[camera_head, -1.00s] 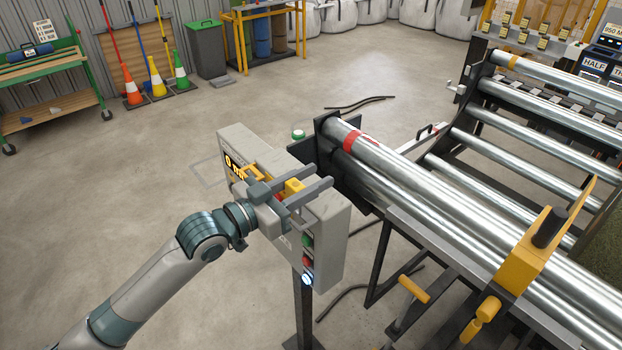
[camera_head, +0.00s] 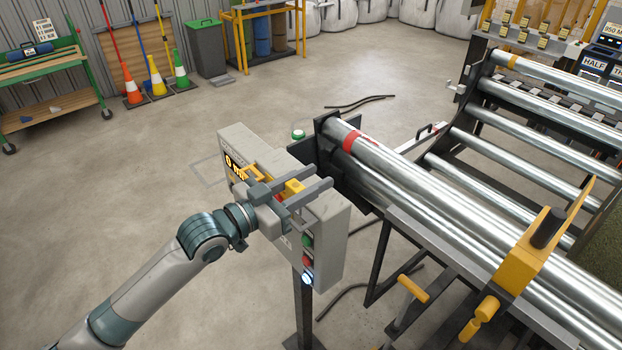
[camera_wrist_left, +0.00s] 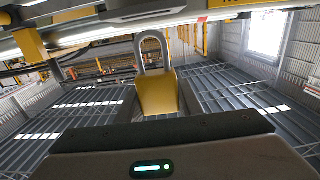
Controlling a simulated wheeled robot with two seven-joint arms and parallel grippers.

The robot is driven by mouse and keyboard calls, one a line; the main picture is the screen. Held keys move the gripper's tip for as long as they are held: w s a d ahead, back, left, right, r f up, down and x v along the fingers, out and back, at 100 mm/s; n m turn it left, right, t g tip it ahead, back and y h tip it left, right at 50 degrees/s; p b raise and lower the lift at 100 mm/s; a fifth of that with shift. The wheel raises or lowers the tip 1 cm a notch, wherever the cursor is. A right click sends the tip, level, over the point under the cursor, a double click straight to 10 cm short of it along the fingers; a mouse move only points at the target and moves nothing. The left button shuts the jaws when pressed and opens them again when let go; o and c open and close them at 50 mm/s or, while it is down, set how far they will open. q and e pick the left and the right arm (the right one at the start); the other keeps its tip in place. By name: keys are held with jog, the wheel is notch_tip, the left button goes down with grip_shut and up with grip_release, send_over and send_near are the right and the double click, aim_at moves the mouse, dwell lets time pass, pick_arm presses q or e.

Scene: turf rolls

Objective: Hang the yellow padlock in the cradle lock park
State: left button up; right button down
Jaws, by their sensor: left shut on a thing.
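The yellow padlock (camera_head: 293,187) is held between the fingers of my left gripper (camera_head: 299,180), in front of the grey control box. In the left wrist view the padlock's yellow body (camera_wrist_left: 158,94) stands with its silver shackle closed and upward. A grey edge lies just above the shackle; I cannot tell if they touch. A yellow bracket (camera_head: 251,172) shows on the box face left of the padlock. I cannot make out for certain which part is the cradle lock park. My right gripper is not in view.
The grey control box (camera_head: 333,232) stands on a post, with a display and green, red and lit buttons on it. Long steel rollers (camera_head: 420,200) in a dark frame with yellow handles lie to its right.

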aim_at(311, 209)
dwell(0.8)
pick_arm(q)
jog(key=shift+f+b, duration=0.3)
jog(key=shift+f, duration=0.35)
jog(key=shift+f+b, duration=0.6)
jog(key=shift+f, duration=0.35)
jog(key=shift+f+b, duration=0.65)
jog(key=shift+f, duration=0.3)
jog(key=o, duration=1.2)
